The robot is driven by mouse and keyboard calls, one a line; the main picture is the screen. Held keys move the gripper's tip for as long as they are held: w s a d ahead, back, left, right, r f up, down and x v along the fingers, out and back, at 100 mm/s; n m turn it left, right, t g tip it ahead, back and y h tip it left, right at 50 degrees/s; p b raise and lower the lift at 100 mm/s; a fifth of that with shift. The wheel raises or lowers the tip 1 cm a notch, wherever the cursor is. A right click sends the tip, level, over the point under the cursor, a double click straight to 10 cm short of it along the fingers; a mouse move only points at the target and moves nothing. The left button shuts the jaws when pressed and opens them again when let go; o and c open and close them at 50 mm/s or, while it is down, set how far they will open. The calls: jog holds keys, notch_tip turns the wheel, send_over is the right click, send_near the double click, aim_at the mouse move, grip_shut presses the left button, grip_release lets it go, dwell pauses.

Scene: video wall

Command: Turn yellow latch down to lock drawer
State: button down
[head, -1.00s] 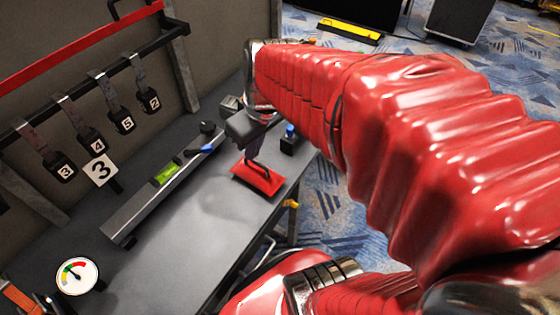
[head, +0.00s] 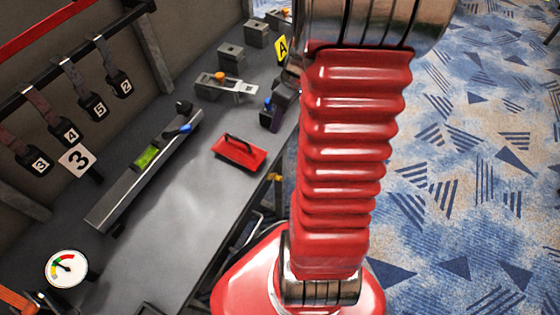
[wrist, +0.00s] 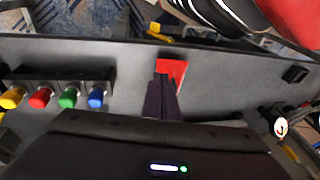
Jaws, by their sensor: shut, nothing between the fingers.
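A small yellow piece (head: 274,178), which looks like the latch, sits at the front edge of the grey bench in the head view. It is too small there to tell which way it is turned. In the wrist view a yellow piece (wrist: 163,37) shows just beyond the bench edge, past the red plate. My gripper (wrist: 161,78) is shut and empty, its dark fingers pointing toward the red plate from above. The drawer front cannot be made out.
A red plate with a dark handle (head: 239,151) lies on the bench near the front edge. A spirit level on a grey rail (head: 147,158), a gauge (head: 66,268) and a yellow "A" sign (head: 282,49) stand around. Several coloured knobs (wrist: 68,97) show at left in the wrist view.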

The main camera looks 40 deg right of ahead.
jog(key=s+d+f+y, duration=0.1)
jog(key=s+d+f, duration=0.3)
jog(key=d+f, duration=0.4)
notch_tip(320, 180, down, 2)
jog(key=shift+f+n+t+y, duration=0.1)
jog(key=shift+n+t+y, duration=0.2)
jog(key=shift+n+y, duration=0.1)
jog(key=shift+s, duration=0.1)
send_near(275, 178)
notch_tip(275, 178, down, 4)
jog(key=w+d, duration=0.2)
jog(key=d, duration=0.1)
jog(key=shift+s+a+f, duration=0.35)
jog(key=shift+a+f, duration=0.15)
jog(key=shift+a, duration=0.2)
jog(key=shift+s+a+f, duration=0.35)
jog(key=shift+a+f, duration=0.15)
jog(key=shift+a, duration=0.2)
